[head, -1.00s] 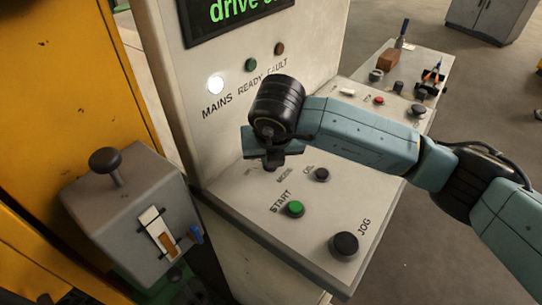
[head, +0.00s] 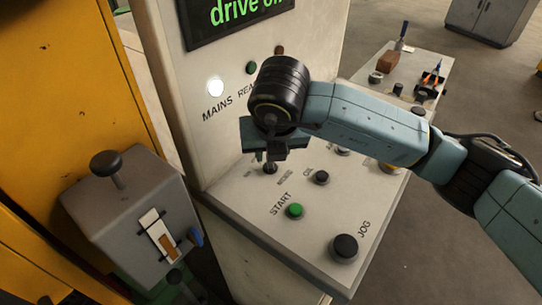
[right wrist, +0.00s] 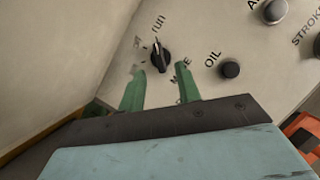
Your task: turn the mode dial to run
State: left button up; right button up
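The mode dial (head: 270,168) is a small black knob on the sloping console panel, partly under my right gripper in the head view. In the right wrist view the dial (right wrist: 161,56) shows a white pointer line aimed up towards the "run" label; another label to its left is hard to read. My right gripper (head: 268,155) is just above the dial. In the right wrist view its two green fingers (right wrist: 160,84) are apart with nothing between them, and the dial lies beyond their tips, clear of them. My left gripper is not in view.
The panel also bears a green START button (head: 295,211), a black JOG knob (head: 344,247) and an OIL knob (head: 321,177). A display (head: 238,12) reads "drive o…", cut off. A grey lever box (head: 130,215) stands left. A brown block (head: 387,62) lies at the back right.

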jog(key=v, duration=0.9)
jog(key=shift+r, duration=0.2)
jog(key=shift+s, duration=0.1)
